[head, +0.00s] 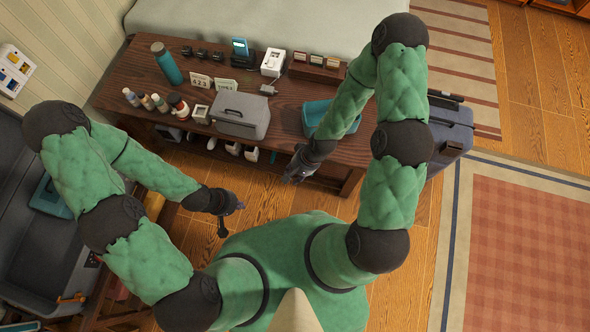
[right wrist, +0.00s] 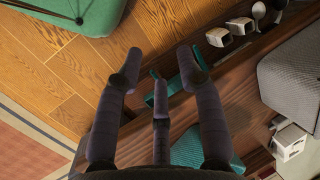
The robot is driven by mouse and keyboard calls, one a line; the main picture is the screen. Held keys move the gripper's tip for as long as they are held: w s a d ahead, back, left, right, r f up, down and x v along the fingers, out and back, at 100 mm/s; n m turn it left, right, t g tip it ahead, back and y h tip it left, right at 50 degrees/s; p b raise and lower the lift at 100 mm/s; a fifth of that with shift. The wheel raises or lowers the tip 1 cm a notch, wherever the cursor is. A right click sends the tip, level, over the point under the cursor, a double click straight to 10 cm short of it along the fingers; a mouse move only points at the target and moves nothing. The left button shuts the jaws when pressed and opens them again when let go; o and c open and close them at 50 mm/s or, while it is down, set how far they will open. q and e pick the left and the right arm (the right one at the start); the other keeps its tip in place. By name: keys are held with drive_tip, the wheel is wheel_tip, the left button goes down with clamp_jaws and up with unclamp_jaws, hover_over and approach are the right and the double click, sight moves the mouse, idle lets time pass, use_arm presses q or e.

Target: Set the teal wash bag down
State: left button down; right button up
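A teal bag (head: 317,116) lies on the dark wooden table, partly covered by my right forearm in the head view. In the right wrist view, teal fabric (right wrist: 207,146) shows on the tabletop below and beside my fingers. My right gripper (head: 297,168) is just off the table's front edge, nearer my body than the bag. Its fingers (right wrist: 160,62) are spread with nothing between them. My left gripper (head: 228,215) hangs over the floor in front of the table, away from the bag, with its fingers apart and empty.
A grey case (head: 240,114) stands on the table left of the bag. Bottles (head: 143,98), a teal flask (head: 166,64) and small boxes fill the left and back. A dark suitcase (head: 450,125) stands at the table's right end. Another teal item (head: 48,197) lies at far left.

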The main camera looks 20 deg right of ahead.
drive_tip(key=s+n, duration=0.1)
drive_tip(key=s+a+n, duration=0.1)
drive_tip(key=s, duration=0.1)
drive_tip(key=s+n, duration=0.1)
drive_tip(key=s, duration=0.1)
drive_tip(key=shift+a, duration=0.25)
idle(0.9)
